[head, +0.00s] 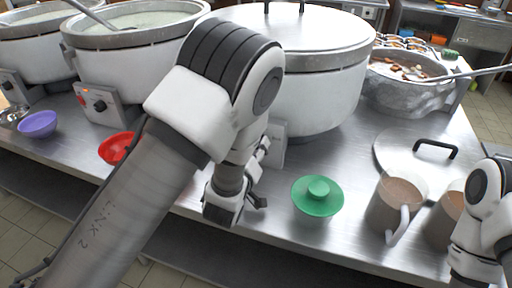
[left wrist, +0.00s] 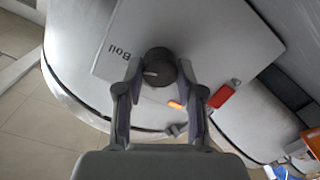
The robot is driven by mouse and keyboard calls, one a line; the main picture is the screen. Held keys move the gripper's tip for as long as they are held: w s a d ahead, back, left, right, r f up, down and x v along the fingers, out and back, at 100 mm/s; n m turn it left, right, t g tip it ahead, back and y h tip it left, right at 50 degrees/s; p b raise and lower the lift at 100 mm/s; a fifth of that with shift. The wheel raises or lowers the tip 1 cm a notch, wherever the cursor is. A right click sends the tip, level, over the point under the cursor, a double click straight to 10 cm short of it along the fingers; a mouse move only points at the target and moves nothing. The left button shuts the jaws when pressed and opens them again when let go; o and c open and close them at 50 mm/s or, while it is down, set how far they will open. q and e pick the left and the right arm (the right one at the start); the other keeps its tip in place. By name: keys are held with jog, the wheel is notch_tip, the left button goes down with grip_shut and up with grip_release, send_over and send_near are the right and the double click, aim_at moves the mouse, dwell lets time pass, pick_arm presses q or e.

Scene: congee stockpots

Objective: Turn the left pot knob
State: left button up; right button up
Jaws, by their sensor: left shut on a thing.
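My left gripper (left wrist: 159,78) is shut on a round dark knob (left wrist: 159,60) with a white pointer mark. The knob is on a pale control box (left wrist: 205,40) lettered "Boil", upside down in the left wrist view. In the head view my left gripper (head: 238,195) is in front of the control box (head: 276,148) of the large lidded pot (head: 318,90); my arm hides that knob. Another control box with a knob (head: 99,105) is on the open pot (head: 135,50) to the left. My right arm shows at the right edge, its gripper out of frame.
An orange light (left wrist: 174,105) and a red switch (left wrist: 221,97) are beside the held knob.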

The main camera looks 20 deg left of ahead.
pick_arm(q)
jog(key=shift+f, duration=0.1)
jog(key=o, duration=1.1)
jog(key=shift+o, duration=0.2)
